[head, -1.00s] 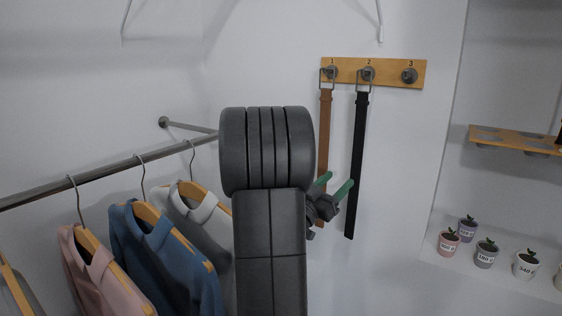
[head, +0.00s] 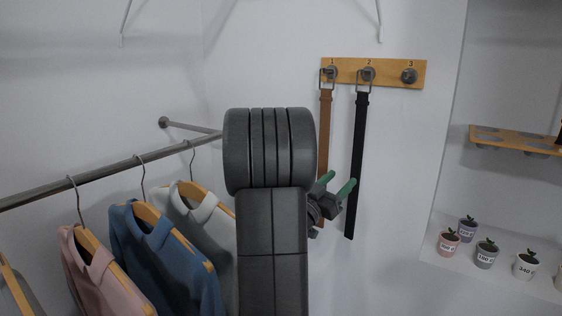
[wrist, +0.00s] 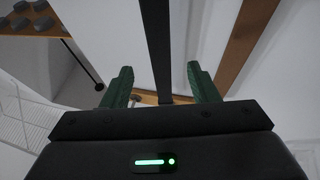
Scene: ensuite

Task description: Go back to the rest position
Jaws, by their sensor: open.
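My gripper (head: 337,185) is open, its two green fingertips apart, in front of the wall below the hook board. It also shows in the wrist view (wrist: 160,88), with a dark strap, the black belt (wrist: 156,45), seen between and beyond the fingers. I cannot tell from this view how near it is. In the head view the black belt (head: 357,165) hangs from hook 2 and the brown belt (head: 325,130) from hook 1. My arm hides part of the brown belt's surroundings.
The wooden hook board (head: 388,73) has a bare hook 3 (head: 409,76). A clothes rail (head: 100,170) with several garments runs along the left. Small potted plants (head: 487,254) stand on a ledge at right, below a wooden shelf (head: 510,140).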

